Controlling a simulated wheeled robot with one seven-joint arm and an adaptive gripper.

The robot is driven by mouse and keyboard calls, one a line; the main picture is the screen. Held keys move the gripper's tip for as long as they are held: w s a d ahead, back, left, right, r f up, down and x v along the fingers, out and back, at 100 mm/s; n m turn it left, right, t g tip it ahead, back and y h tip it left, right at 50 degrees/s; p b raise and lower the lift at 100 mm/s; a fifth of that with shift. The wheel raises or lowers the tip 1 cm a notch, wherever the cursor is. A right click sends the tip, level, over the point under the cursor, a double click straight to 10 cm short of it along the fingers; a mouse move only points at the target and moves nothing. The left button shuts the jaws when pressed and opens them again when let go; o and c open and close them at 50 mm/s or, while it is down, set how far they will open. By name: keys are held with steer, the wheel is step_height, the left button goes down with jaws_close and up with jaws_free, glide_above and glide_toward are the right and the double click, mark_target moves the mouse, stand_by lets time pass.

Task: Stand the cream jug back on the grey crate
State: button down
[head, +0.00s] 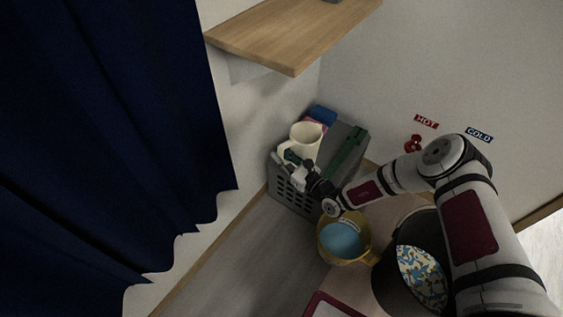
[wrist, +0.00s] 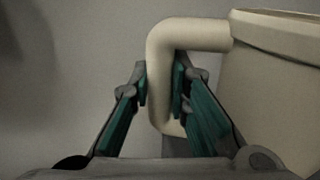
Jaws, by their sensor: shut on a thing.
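The cream jug (head: 302,138) is upright at the grey crate (head: 291,195), over its top in the head view. I cannot tell whether its base touches the crate. In the wrist view the jug's body (wrist: 275,75) fills the right side, and its handle (wrist: 190,35) comes out to the left and bends down. My gripper (wrist: 163,85) is shut on the handle, with a green-padded finger on each side of it. In the head view my gripper (head: 296,172) is at the near side of the jug. The jug's base is hidden.
Blue and pink items (head: 320,115) and a dark green bar (head: 347,150) are at the crate. A brass-coloured pot (head: 326,250) with blue contents stands in front, beside a dark bucket (head: 385,285). A wooden shelf (head: 290,35) juts out above. A blue curtain (head: 110,130) hangs left.

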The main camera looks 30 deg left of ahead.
mark_target(284, 161)
steer(key=shift+w+a, duration=0.25)
steer(key=shift+w, duration=0.3)
steer(key=shift+w+f+b, duration=0.1)
steer(key=shift+f+b, duration=1.3)
steer(key=shift+f, duration=0.35)
steer(key=shift+f, duration=0.2)
steer(key=c, duration=1.5)
jaws_free()
steer(key=shift+c, duration=0.2)
steer(key=shift+r, duration=0.1)
steer(key=shift+d+r, duration=0.1)
steer(key=shift+d, duration=0.1)
steer(key=p+v, duration=0.4)
steer(key=v, duration=0.7)
steer(key=shift+d, duration=0.25)
